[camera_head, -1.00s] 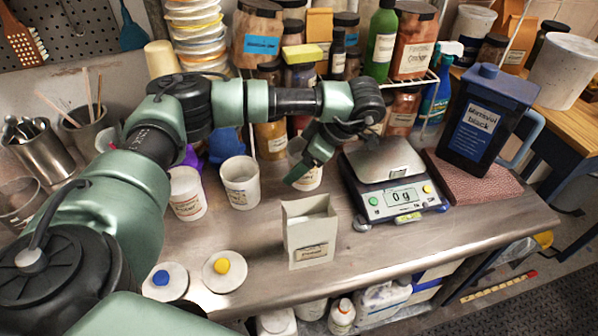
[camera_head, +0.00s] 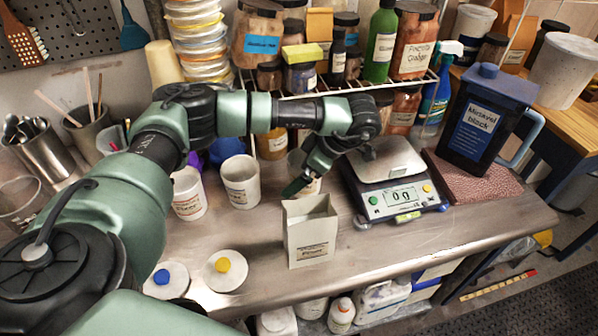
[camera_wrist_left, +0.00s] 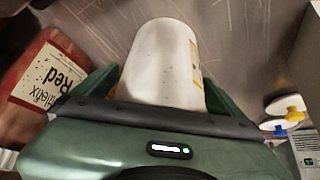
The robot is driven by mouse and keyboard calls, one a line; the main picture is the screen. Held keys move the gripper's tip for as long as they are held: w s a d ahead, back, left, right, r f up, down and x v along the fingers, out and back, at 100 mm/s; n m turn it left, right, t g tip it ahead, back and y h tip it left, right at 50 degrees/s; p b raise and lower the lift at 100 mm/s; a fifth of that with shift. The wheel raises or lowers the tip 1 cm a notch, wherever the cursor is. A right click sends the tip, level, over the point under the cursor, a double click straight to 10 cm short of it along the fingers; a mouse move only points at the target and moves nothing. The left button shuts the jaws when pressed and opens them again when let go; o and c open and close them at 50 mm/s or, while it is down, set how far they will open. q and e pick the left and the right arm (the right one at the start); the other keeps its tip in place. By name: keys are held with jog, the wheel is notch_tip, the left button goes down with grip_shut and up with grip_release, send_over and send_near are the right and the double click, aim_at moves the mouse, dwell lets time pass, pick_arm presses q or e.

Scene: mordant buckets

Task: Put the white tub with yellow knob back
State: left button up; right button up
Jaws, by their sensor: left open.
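A white lid with a yellow knob (camera_head: 223,265) lies on the bench at the front left, beside a white lid with a blue knob (camera_head: 163,278). Two open white tubs, one on the left (camera_head: 188,197) and one in the middle (camera_head: 240,181), stand behind them. A third white tub (camera_head: 313,187) is partly hidden behind my left gripper (camera_head: 302,177). In the left wrist view, a white tub (camera_wrist_left: 165,62) is between the spread fingers of my left gripper (camera_wrist_left: 155,88). The gripper is open. My right gripper is out of view.
A paper bag (camera_head: 311,232) stands in front of the gripper. A scale (camera_head: 402,195) reading 0 g and a dark blue jug (camera_head: 484,118) are to the right. Jars and bottles crowd the rack behind.

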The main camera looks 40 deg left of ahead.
pick_arm(q)
jog(key=v, duration=1.2)
jog(key=shift+r, duration=0.25)
